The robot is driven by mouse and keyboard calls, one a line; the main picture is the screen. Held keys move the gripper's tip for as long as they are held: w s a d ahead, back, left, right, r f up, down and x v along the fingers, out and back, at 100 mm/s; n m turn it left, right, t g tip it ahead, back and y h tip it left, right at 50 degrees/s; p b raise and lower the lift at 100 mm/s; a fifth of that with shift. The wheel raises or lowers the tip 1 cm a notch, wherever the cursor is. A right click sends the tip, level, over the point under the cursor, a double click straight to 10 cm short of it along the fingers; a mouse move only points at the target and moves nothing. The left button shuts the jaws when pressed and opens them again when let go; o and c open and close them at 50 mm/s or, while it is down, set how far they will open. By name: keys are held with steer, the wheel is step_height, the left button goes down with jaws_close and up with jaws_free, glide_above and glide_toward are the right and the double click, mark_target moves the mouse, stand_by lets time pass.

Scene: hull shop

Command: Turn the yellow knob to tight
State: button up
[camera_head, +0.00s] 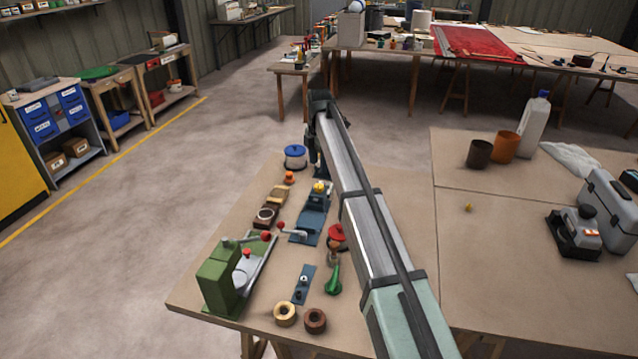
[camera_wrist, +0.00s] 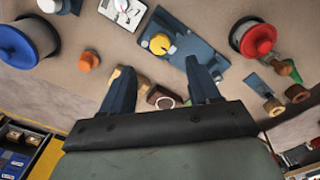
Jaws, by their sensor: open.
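The yellow knob (camera_head: 319,187) sits at the far end of a blue metal device (camera_head: 311,222) on the bench. In the wrist view the yellow knob (camera_wrist: 160,43) shows from above, with a small pale mark beside it on the blue plate (camera_wrist: 192,45). I cannot read any marking or tell the knob's setting. My gripper (camera_wrist: 161,70) is open and empty. Its two dark fingers stand apart, with the knob beyond and between their tips, not touching in this view. In the head view my gripper (camera_head: 314,165) is partly hidden by my arm.
A blue-lidded pot (camera_head: 295,157) and an orange knob (camera_head: 289,177) stand near the knob. A red-topped item (camera_head: 336,232), a green machine (camera_head: 222,277) and two rings (camera_head: 286,313) lie nearer. The bench's left edge is close. Bare board (camera_head: 480,260) lies to the right.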

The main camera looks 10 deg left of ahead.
mark_target(319, 186)
step_height(319, 186, down, 9)
steer(key=shift+r, duration=0.15)
steer(key=shift+c, duration=0.2)
steer(key=c, duration=1)
